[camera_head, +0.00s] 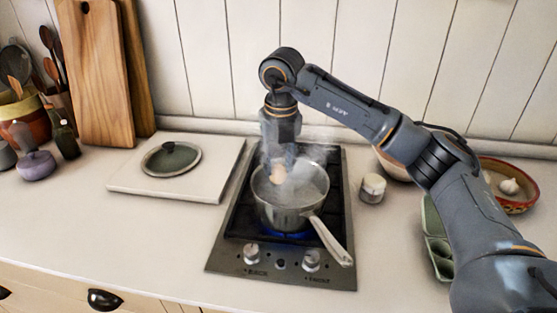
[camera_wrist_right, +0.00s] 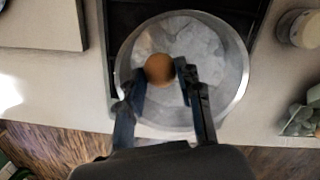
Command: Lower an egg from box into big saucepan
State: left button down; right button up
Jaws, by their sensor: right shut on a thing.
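A brown egg (camera_head: 278,173) is held by my right gripper (camera_head: 279,164), over the open mouth of the big saucepan (camera_head: 287,214). In the right wrist view the egg (camera_wrist_right: 159,68) sits between the two fingertips (camera_wrist_right: 160,72), left of the pan's middle. The saucepan (camera_wrist_right: 240,80) holds steaming, bubbling water and stands on the hob. I cannot tell whether the egg touches the water. The green egg box (camera_head: 436,240) is at the right, partly hidden behind my right arm. My left gripper is not in view.
The pan's handle (camera_head: 333,240) points to the front right. A lid (camera_head: 171,158) lies on a white board (camera_head: 215,162) left of the hob (camera_head: 230,248). A small jar (camera_head: 372,188) stands right of the hob. A bowl with garlic (camera_head: 513,187) is further right.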

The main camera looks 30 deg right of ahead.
aim_at(278, 181)
jog(key=shift+f+b, duration=1.7)
jog(key=shift+f, duration=1)
dwell(1.3)
jog(key=o, duration=0.8)
jog(key=shift+o, duration=0.2)
jog(key=r, duration=0.4)
jog(key=s+r, duration=0.1)
jog(key=r, duration=0.7)
jog(key=shift+s+a, duration=0.1)
jog(key=shift+s, duration=0.15)
